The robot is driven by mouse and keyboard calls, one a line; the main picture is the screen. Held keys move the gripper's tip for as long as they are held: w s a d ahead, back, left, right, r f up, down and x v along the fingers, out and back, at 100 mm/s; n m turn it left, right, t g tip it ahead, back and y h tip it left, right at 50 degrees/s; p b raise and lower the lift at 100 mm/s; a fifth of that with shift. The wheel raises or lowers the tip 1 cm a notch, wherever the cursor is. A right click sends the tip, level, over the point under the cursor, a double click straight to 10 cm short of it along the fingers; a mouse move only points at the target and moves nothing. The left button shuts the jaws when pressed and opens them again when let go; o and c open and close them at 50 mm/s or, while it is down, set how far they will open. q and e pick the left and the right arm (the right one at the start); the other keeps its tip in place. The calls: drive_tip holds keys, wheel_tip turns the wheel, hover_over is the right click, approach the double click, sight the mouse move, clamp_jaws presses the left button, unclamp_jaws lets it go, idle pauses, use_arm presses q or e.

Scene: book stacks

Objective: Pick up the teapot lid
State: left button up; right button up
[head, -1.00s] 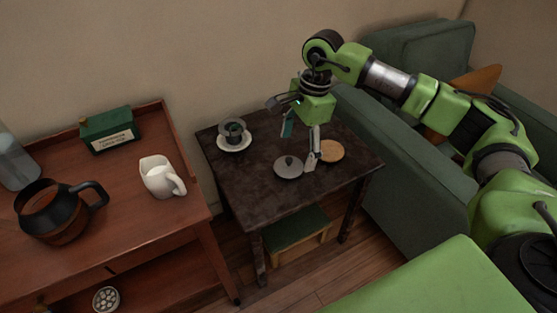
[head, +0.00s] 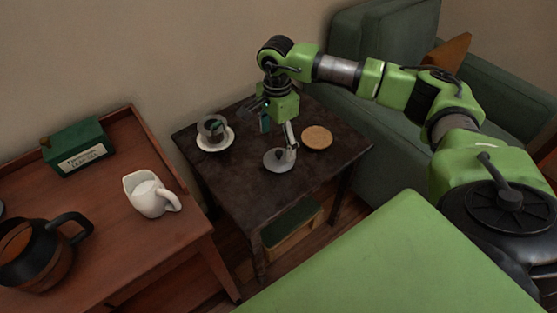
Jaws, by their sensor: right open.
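The teapot lid (head: 275,163), a small grey round disc, lies on the dark side table (head: 250,191). My right gripper (head: 278,139) hangs above the lid, open, with its fingers pointing down. One finger shows in front of the lid's right part. The other finger is behind and to the left, higher in the picture. The lid's knob is hard to make out beside the near finger. Whether a finger touches the lid I cannot tell. My left gripper is not in view.
A cup on a white saucer (head: 229,142) stands at the table's back left. A round tan coaster (head: 317,137) lies right of the lid. A wooden cart (head: 179,235) at left holds a white pitcher (head: 148,196), a coffee pot (head: 34,255) and a green box (head: 76,147). A green armchair (head: 385,140) stands behind right.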

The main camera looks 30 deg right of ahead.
sight(279, 153)
drive_tip(key=f, duration=0.4)
drive_tip(key=shift+s+f, duration=0.3)
drive_tip(key=shift+s, duration=0.05)
drive_tip(key=shift+f, duration=0.3)
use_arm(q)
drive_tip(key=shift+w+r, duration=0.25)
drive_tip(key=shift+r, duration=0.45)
use_arm(e)
drive_tip(key=shift+s+a, duration=0.1)
clamp_jaws()
